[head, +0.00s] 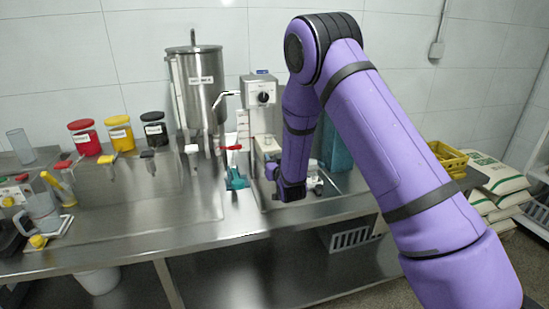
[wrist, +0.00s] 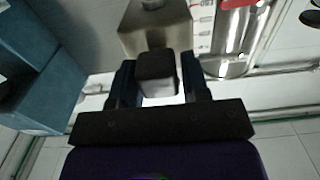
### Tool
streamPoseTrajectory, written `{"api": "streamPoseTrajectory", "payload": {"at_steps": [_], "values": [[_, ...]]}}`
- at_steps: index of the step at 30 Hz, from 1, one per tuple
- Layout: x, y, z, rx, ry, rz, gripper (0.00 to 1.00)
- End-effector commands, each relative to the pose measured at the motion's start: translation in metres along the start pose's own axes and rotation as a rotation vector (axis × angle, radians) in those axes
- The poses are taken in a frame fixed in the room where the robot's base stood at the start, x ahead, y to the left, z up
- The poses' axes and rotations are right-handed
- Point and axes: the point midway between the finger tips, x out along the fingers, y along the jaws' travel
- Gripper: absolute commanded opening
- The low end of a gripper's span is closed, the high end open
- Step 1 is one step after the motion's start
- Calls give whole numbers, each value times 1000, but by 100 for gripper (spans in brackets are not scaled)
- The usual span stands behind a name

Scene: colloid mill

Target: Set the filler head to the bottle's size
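The filler machine (head: 258,88) is a grey metal box with a round black knob, standing at the back of the steel bench. Its lower part is partly hidden behind my arm. My gripper (head: 290,192) hangs low in front of the machine, pointing down or away in the head view. In the wrist view, the two dark fingers of my gripper (wrist: 159,78) stand on either side of a dark-and-grey block (wrist: 157,72), which nearly fills the space between them. Whether they touch it cannot be told. A metal housing (wrist: 155,28) lies just beyond. No bottle is clearly made out.
A steel tank (head: 195,85) stands left of the machine. Red, yellow and black-lidded jars (head: 120,133) stand further left. A teal container (head: 337,150) is behind my arm, and a yellow crate (head: 448,158) is at right.

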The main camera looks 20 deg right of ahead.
Motion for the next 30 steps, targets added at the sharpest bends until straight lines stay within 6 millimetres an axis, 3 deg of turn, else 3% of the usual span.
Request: {"api": "streamPoseTrajectory", "payload": {"at_steps": [2, 14, 30], "values": [[0, 0, 0, 0, 0, 0, 60], [-8, 0, -2, 0, 5, 0, 60], [-96, 0, 0, 0, 2, -1, 60]]}}
